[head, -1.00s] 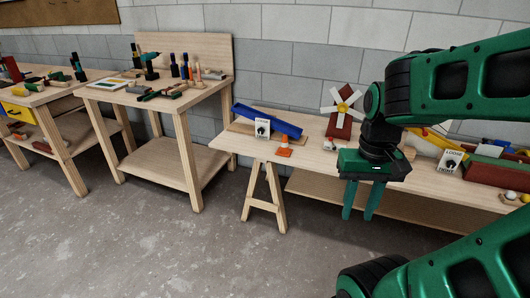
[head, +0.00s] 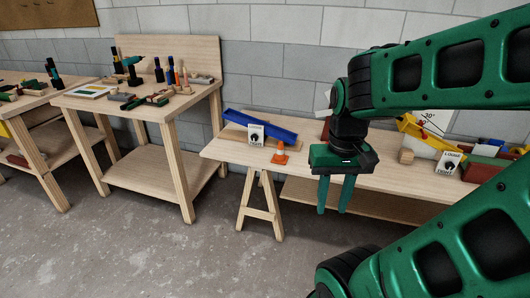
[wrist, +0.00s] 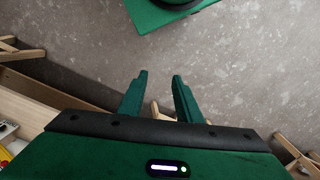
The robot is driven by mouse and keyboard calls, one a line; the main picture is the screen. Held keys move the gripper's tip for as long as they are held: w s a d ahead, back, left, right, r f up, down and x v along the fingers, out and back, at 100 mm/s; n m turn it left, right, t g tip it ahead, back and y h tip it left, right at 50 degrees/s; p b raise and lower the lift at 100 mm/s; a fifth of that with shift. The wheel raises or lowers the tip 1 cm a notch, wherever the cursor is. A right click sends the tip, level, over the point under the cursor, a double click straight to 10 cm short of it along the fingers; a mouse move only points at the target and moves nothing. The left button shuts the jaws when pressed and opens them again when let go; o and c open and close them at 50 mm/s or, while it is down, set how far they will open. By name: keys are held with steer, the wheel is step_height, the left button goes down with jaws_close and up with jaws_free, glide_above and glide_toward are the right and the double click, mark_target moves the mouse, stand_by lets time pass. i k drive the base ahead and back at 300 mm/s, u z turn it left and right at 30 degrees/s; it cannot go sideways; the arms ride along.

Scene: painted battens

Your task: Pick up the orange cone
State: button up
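The orange cone (head: 280,154) stands upright near the front edge of the long low table (head: 229,153), just right of a small white sign. My gripper (head: 333,211) hangs in front of the table's front edge, to the right of the cone and apart from it, fingers pointing down. In the wrist view my gripper (wrist: 158,75) has its two fingers spread with nothing between them. The cone does not show in the wrist view; grey floor is beneath the fingers.
A wooden cylinder (head: 406,156) and a yellow ramp (head: 420,131) stand to the right. A taller workbench (head: 130,110) with tools is at the left.

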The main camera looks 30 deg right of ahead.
mark_target(279, 157)
steer(key=z, duration=0.05)
steer(key=i, duration=1.15)
